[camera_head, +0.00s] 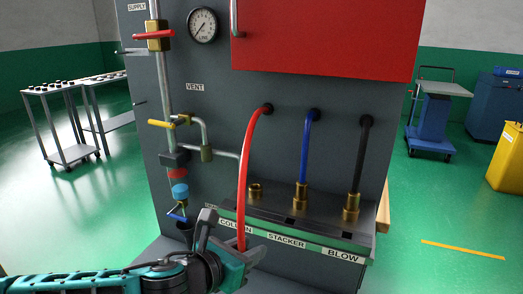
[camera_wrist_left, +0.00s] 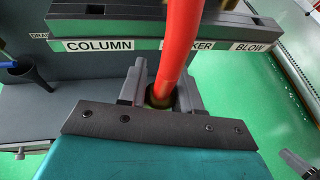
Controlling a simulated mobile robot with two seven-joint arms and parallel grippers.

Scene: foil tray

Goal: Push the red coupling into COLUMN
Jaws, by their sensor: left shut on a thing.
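The red hose (camera_head: 246,165) hangs from the panel down to my left gripper (camera_head: 240,258). In the left wrist view, my left gripper (camera_wrist_left: 160,95) is shut around the red coupling (camera_wrist_left: 160,98) at the hose's lower end; the fingers hide much of it. The gripper is in front of and below the manifold (camera_head: 330,228). The brass COLUMN socket (camera_head: 256,190) stands on the manifold without a hose, above the COLUMN label (camera_head: 235,223). It is apart from the coupling in the head view.
The blue hose (camera_head: 307,145) joins a brass fitting above STACKER, and the black hose (camera_head: 362,150) joins one above BLOW. A pipe with valves and a blue-handled drain (camera_head: 177,212) stands left of the manifold. A red panel (camera_head: 325,40) is above.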

